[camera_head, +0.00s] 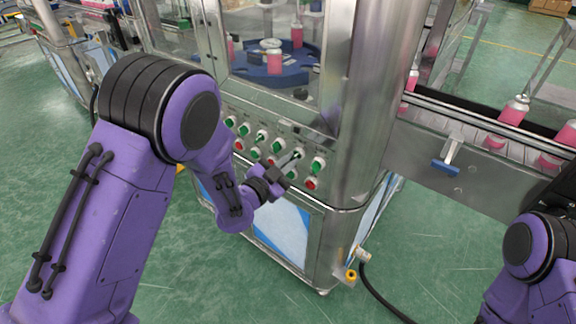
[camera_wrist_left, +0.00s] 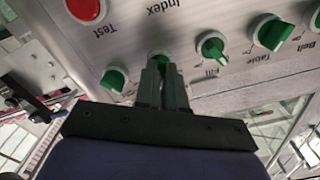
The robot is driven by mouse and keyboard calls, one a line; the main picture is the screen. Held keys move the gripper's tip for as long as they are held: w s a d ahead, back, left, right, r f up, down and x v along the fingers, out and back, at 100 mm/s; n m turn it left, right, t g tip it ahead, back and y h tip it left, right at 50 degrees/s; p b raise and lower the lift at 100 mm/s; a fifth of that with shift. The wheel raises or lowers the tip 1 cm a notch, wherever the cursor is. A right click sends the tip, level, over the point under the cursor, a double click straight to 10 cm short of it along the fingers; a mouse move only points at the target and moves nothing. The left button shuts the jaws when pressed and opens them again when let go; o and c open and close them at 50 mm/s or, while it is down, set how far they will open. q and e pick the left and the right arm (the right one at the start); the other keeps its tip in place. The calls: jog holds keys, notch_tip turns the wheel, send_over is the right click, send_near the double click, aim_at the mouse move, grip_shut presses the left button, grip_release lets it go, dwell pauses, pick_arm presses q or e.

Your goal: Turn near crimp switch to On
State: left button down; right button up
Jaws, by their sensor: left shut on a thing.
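The control panel (camera_head: 262,140) on the front of the machine carries rows of green rotary switches and red buttons. My left gripper (camera_head: 290,160) reaches it at the lower right of the rows. In the left wrist view, my left gripper's two fingers (camera_wrist_left: 163,85) are shut on a green switch knob (camera_wrist_left: 158,56). The fingers cover most of that knob, and its label is hidden. A green knob (camera_wrist_left: 115,79) is to its left, and the Fill knob (camera_wrist_left: 212,47) is to its right. I cannot read a crimp label or the held knob's position. My right gripper is out of view.
The Table knob (camera_wrist_left: 271,32) sits farther right, and a red button (camera_wrist_left: 87,9) is at upper left. A steel post (camera_head: 368,100) stands right of the panel. A conveyor (camera_head: 480,120) with pink cans (camera_head: 515,110) runs beyond it. The green floor in front is mostly clear.

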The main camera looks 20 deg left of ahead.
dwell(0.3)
pick_arm(q)
jog(key=c, duration=1.2)
grip_release()
jog(key=shift+s+a, duration=0.1)
jog(key=b+v, duration=0.3)
jog(key=v, duration=0.7)
jog(key=shift+s+a, duration=0.1)
jog(key=shift+s, duration=0.1)
